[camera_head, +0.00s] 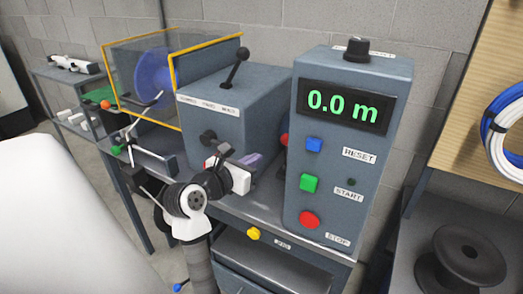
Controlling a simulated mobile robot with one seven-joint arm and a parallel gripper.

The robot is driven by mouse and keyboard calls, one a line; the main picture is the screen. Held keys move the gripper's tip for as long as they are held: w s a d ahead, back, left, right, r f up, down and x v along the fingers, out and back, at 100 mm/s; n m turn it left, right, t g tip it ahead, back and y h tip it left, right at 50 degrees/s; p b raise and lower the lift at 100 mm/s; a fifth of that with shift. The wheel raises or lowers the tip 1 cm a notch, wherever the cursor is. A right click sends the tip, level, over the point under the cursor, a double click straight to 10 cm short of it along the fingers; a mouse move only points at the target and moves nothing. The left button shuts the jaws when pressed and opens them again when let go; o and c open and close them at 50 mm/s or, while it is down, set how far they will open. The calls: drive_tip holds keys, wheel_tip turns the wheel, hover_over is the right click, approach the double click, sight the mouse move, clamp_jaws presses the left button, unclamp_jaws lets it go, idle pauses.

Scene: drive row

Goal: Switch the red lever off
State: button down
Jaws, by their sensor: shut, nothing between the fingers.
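A red rounded knob (285,139) shows at the left edge of the control box, between it and the grey gearbox. It is partly hidden, and I cannot make out its shaft or which way it is set; it may be the red lever. My gripper (254,161) is in front of the gearbox, left of and a little below the red knob. Its fingers look shut and empty, seen small and partly behind my white hand. I cannot tell whether they touch anything.
The control box (340,225) reads 0.0 m and has blue, green and red buttons. The grey gearbox (240,105) has a black lever (236,68) on top. A yellow knob (253,233) is at the bench front. A blue reel (153,77) stands behind clear guards. A black spool (460,260) is at right.

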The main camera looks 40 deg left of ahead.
sight(283, 140)
drive_tip(key=p+x, duration=0.3)
drive_tip(key=x, duration=0.9)
drive_tip(key=shift+d+r, duration=0.1)
drive_tip(key=w, duration=0.1)
drive_tip(key=w+r+p, duration=0.1)
drive_tip(key=w, duration=0.1)
drive_tip(key=shift+w+a+r, duration=0.1)
drive_tip(key=shift+a+r, duration=0.25)
drive_tip(key=shift+s+p, duration=0.2)
drive_tip(key=shift+p, duration=0.2)
